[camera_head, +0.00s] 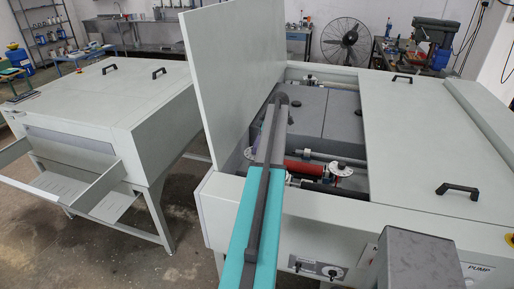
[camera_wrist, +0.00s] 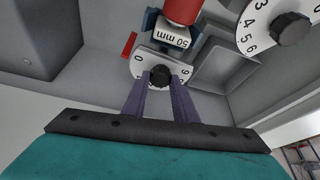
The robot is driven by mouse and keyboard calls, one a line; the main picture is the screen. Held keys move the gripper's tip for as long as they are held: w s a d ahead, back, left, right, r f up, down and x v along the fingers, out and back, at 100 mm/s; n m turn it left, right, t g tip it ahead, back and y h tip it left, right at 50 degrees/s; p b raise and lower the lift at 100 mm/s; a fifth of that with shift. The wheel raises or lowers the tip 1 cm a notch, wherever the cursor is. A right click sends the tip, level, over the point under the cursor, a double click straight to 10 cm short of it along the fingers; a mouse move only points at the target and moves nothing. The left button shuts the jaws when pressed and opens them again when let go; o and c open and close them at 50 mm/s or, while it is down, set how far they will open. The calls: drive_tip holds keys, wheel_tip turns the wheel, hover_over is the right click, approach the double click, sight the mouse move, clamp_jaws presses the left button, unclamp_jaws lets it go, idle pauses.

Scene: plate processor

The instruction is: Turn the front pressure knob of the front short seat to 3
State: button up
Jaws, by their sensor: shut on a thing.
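In the wrist view, a small black knob (camera_wrist: 160,72) sits on a white dial plate (camera_wrist: 184,72) with a 0 at its left and more figures at its right edge. The two purple fingers of my gripper (camera_wrist: 160,80) are shut on this knob, one on each side. The knob's pointer and exact setting cannot be read. A block marked "50 mm" (camera_wrist: 172,37) and a red cylinder (camera_wrist: 183,9) are just beyond the dial. In the head view, my arm reaches into the open machine (camera_head: 225,190), and the fingers and held knob cannot be made out.
A larger dial (camera_wrist: 250,34) with a black knob (camera_wrist: 291,29) stands close at the right. Grey metal walls enclose the area. In the head view, a raised lid panel (camera_head: 235,75) stands left of my arm. A red roller (camera_head: 305,170) and white round dial (camera_head: 341,170) lie right of it.

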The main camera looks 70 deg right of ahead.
drive_tip(key=m+b, duration=0.1)
drive_tip(key=m+h+b, duration=0.1)
drive_tip(key=b, duration=0.1)
drive_tip(key=shift+a+f+m, duration=0.15)
drive_tip(key=shift+f+m, duration=0.05)
drive_tip(key=shift+m, duration=0.2)
drive_tip(key=m+h+b, duration=0.1)
drive_tip(key=m+b, duration=0.1)
drive_tip(key=m, duration=0.1)
drive_tip(key=shift+a, duration=0.1)
drive_tip(key=m+h+b, duration=0.1)
drive_tip(key=m, duration=0.2)
drive_tip(key=m+g+h+b, duration=0.1)
drive_tip(key=m+b, duration=0.1)
drive_tip(key=m, duration=0.1)
drive_tip(key=shift+w+a+r+m, duration=0.1)
drive_tip(key=shift+w+r+m, duration=0.1)
drive_tip(key=shift+m, duration=0.1)
drive_tip(key=m+g, duration=0.1)
drive_tip(key=m, duration=0.1)
drive_tip(key=m+g+h+b, duration=0.1)
drive_tip(key=m, duration=0.2)
drive_tip(key=shift+w, duration=0.1)
drive_tip(key=shift+w+m+g+h+b, duration=0.15)
drive_tip(key=shift+m+g+b, duration=0.25)
drive_tip(key=shift+m, duration=0.9)
drive_tip(key=shift+s+m+g+h+b, duration=0.15)
drive_tip(key=shift+m+g, duration=0.45)
drive_tip(key=shift+m, duration=0.7)
drive_tip(key=shift+w, duration=0.1)
